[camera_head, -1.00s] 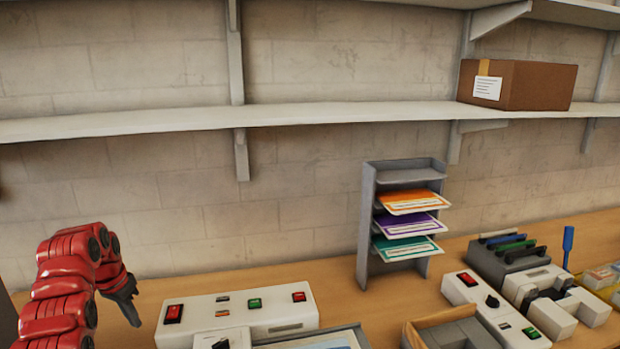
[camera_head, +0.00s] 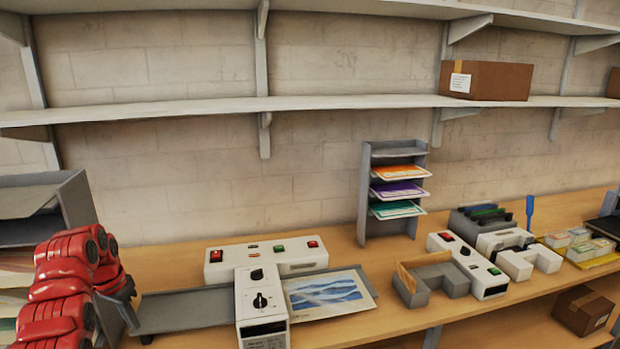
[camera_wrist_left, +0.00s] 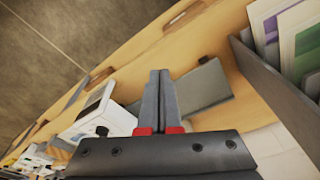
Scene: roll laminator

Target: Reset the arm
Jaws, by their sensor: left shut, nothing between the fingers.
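My left gripper (camera_head: 122,288) hangs at the end of my red arm at the lower left in the head view, left of the laminator. In the left wrist view its two dark fingers (camera_wrist_left: 158,82) are together, with nothing between them. The white laminator (camera_head: 257,283) stands on the wooden bench, with black dials on top. A grey tray (camera_head: 185,312) lies on its left and a sheet with a blue landscape picture (camera_head: 325,292) on its right. My right gripper is not in view.
A grey rack (camera_head: 364,190) with orange, purple and teal folders stands at the back. A grey shelf unit (camera_head: 78,205) stands at far left, close behind my arm. Another white machine (camera_head: 465,262) is at right. A cardboard box (camera_head: 487,80) sits on the wall shelf.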

